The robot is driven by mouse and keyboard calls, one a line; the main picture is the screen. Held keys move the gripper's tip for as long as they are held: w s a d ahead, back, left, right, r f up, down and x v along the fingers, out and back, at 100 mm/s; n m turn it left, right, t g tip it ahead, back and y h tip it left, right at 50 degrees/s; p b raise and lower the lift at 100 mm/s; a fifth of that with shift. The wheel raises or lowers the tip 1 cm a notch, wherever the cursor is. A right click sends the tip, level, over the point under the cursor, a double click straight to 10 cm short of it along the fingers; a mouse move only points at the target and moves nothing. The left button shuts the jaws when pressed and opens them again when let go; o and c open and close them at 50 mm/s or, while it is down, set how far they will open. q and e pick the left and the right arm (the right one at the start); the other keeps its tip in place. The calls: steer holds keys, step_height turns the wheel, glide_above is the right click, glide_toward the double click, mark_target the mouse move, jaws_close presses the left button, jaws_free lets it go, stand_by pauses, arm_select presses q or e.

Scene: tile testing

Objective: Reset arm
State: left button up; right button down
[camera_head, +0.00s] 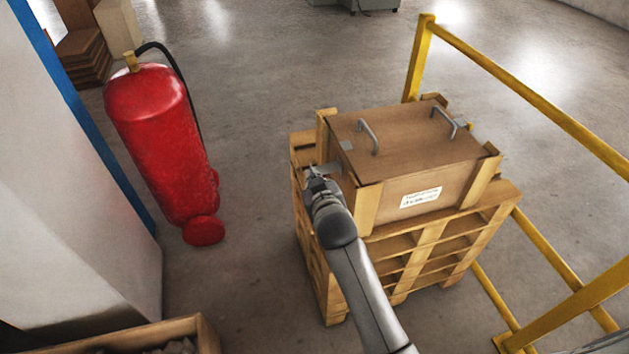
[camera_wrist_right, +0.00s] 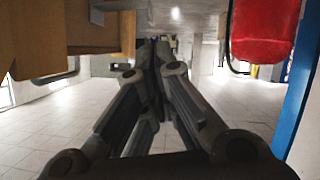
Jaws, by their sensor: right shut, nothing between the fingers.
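My right arm reaches up from the bottom of the head view, and its gripper (camera_head: 316,172) is at the left side of a brown wooden crate (camera_head: 405,140). In the right wrist view the fingers of this gripper (camera_wrist_right: 155,50) meet and are shut, with nothing between them. The crate has two grey handles on its lid and a white label on its front. I cannot tell whether the gripper touches the crate. My left gripper is not in view.
The crate stands on stacked wooden pallets (camera_head: 415,250). A red fire extinguisher (camera_head: 155,140) stands left of it, beside a white wall with a blue edge (camera_head: 85,130). Yellow railings (camera_head: 530,95) border the right. An open wooden box (camera_head: 207,335) is at the bottom left. Floor is clear between extinguisher and pallets.

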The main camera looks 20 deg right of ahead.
steer(key=shift+s+a+r, duration=0.1)
steer(key=shift+s+a, duration=0.05)
stand_by(0.4)
steer(key=s+f+g, duration=0.2)
steer(key=s+f, duration=0.4)
steer(key=f, duration=0.6)
steer(key=s+f+n+g+y, duration=0.1)
steer(key=s+f+g, duration=0.1)
steer(key=s+f, duration=0.7)
steer(key=s+f+g, duration=0.3)
steer(key=s+f, duration=0.1)
steer(key=f, duration=1)
steer(key=s+d+f+g, duration=0.2)
steer(key=s+f, duration=0.3)
steer(key=s, duration=0.6)
steer(key=s+d+f+g, duration=0.1)
steer(key=s+d+f, duration=0.3)
steer(key=s, duration=0.8)
steer(key=s+d+f+m+g, duration=0.1)
steer(key=s+d+f+g, duration=0.1)
steer(key=s+f, duration=0.4)
steer(key=s, duration=0.5)
steer(key=shift+s+d+f+g, duration=0.15)
steer(key=shift+d+f+g, duration=0.15)
steer(key=shift+d, duration=0.1)
